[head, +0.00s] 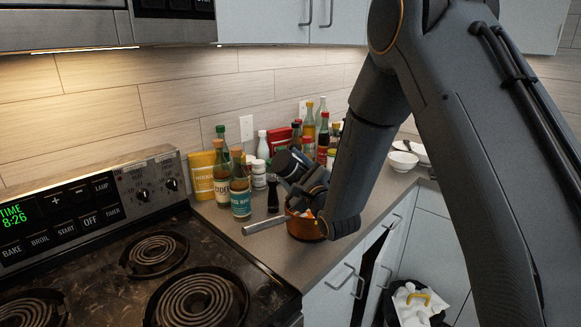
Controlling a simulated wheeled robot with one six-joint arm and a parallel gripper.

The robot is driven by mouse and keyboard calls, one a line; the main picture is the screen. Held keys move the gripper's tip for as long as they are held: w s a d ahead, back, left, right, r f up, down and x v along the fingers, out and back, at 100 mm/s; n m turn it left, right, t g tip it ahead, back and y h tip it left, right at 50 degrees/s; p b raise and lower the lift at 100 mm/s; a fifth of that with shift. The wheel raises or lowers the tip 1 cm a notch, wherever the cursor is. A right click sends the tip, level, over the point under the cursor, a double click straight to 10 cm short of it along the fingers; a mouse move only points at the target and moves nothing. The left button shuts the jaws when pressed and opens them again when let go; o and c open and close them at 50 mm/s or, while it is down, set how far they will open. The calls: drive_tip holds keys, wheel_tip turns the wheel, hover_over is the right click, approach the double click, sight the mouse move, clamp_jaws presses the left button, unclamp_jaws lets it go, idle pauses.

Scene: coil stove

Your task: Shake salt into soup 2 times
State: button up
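A copper-coloured pot (303,228) with a long grey handle (268,222) pointing left stands on the counter to the right of the stove. My arm covers its right side, and I cannot make out the soup inside. My gripper (300,190) is over or just behind the pot, pointing left, with its fingers too dark and overlapped to tell open from shut. A small dark shaker or mill (272,195) stands behind the pot's handle, left of my gripper. A white-labelled jar (259,175) stands behind it. I cannot tell which container holds salt.
Several bottles and a yellow package (200,176) crowd the counter's back. The coil stove (200,300) has bare burners at the left. A bin (412,303) stands below an open cabinet door.

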drive_tip(key=shift+r+p, duration=1.05)
drive_tip(key=shift+r, duration=1.2)
wheel_tip(320, 180, down, 5)
drive_tip(key=b, duration=0.4)
drive_tip(key=shift+f, duration=0.2)
drive_tip(key=shift+w+r, duration=0.15)
drive_tip(key=shift+s+r+p, duration=0.25)
drive_tip(key=shift+r+p, duration=0.05)
drive_tip(key=shift+p, duration=0.1)
drive_tip(key=shift+w+f, duration=0.1)
